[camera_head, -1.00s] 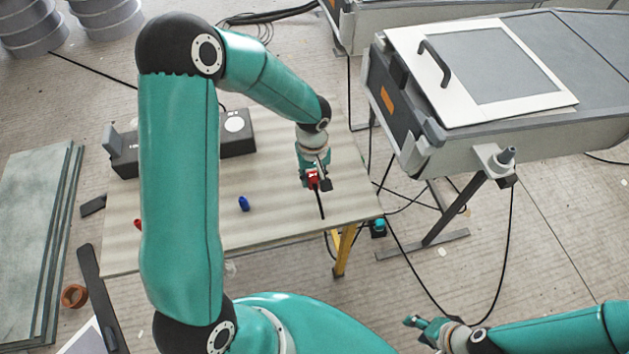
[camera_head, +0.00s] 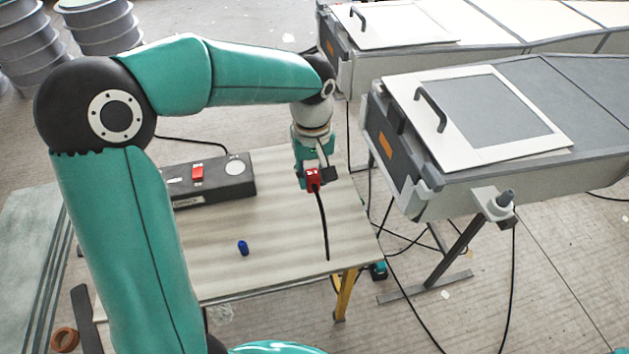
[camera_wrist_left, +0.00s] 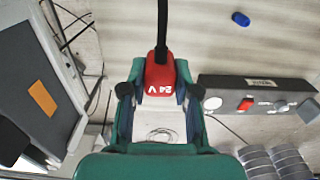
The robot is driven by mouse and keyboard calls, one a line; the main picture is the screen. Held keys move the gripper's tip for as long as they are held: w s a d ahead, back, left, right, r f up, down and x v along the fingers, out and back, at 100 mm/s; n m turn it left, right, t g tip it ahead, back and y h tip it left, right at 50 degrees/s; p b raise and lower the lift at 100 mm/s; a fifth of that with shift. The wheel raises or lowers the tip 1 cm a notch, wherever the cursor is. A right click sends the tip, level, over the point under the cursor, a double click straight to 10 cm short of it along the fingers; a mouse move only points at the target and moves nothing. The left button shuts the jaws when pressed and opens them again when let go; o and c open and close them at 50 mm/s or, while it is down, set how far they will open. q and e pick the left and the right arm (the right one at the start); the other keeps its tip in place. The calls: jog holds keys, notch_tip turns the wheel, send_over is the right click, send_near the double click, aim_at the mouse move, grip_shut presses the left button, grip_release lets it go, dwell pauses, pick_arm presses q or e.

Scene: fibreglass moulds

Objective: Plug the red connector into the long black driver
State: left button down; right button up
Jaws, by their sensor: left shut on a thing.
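My left gripper (camera_head: 317,182) is shut on the red connector (camera_head: 313,179), above the right part of the table. A black cable hangs from the connector past the table surface. In the left wrist view the connector (camera_wrist_left: 158,76) sits between the fingers and shows "24 V" on its face. The long black driver (camera_head: 238,184) lies at the back of the table, left of the gripper and apart from the connector. My left arm hides its left end. The driver (camera_wrist_left: 232,97) also shows in the left wrist view, with a red switch and a round light disc on it.
A blue cap (camera_head: 243,248) lies on the pale table (camera_head: 285,225), which is mostly clear in front of the driver. A grey mould unit (camera_head: 440,180) on a stand is close on the right. Cables hang between it and the table.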

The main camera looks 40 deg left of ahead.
pick_arm(q)
jog(key=w+d+f+m, duration=0.2)
jog(key=d+f+m, duration=0.2)
jog(key=f, duration=0.3)
jog(key=w+d+f+m, duration=0.3)
jog(key=d+f+m, duration=0.1)
jog(key=f+m, duration=0.1)
jog(key=shift+w+f+m, duration=0.2)
jog(key=shift+f+m, duration=0.2)
jog(key=shift+f, duration=0.5)
